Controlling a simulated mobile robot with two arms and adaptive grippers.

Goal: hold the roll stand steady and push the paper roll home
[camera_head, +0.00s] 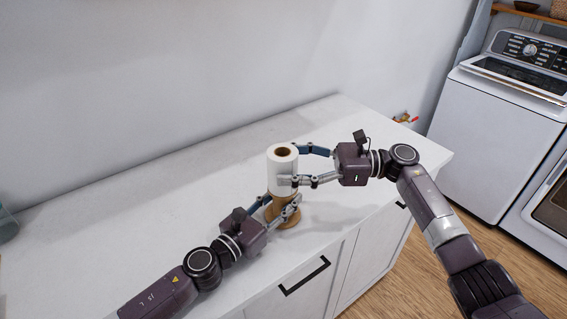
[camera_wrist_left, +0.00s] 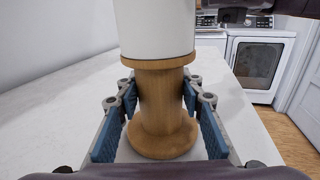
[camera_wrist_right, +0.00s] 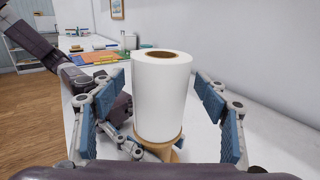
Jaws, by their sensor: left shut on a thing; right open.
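The white paper roll (camera_head: 283,172) stands upright on top of the wooden roll stand (camera_head: 287,218), on the white counter. In the left wrist view the roll's lower edge (camera_wrist_left: 155,35) meets the stand's upper disc, with no clear gap. My left gripper (camera_head: 279,204) is shut on the narrow waist of the stand (camera_wrist_left: 160,95), a finger on each side. My right gripper (camera_head: 290,165) is open, its fingers either side of the roll. In the right wrist view the roll (camera_wrist_right: 160,100) sits between the spread fingers, apart from both; its top shows a brown core with a dark hole.
The white counter (camera_head: 130,210) is clear around the stand, with a wall behind it. A washer (camera_head: 500,110) stands beyond the counter's right end. Several colourful flat items (camera_wrist_right: 100,58) lie farther along the counter.

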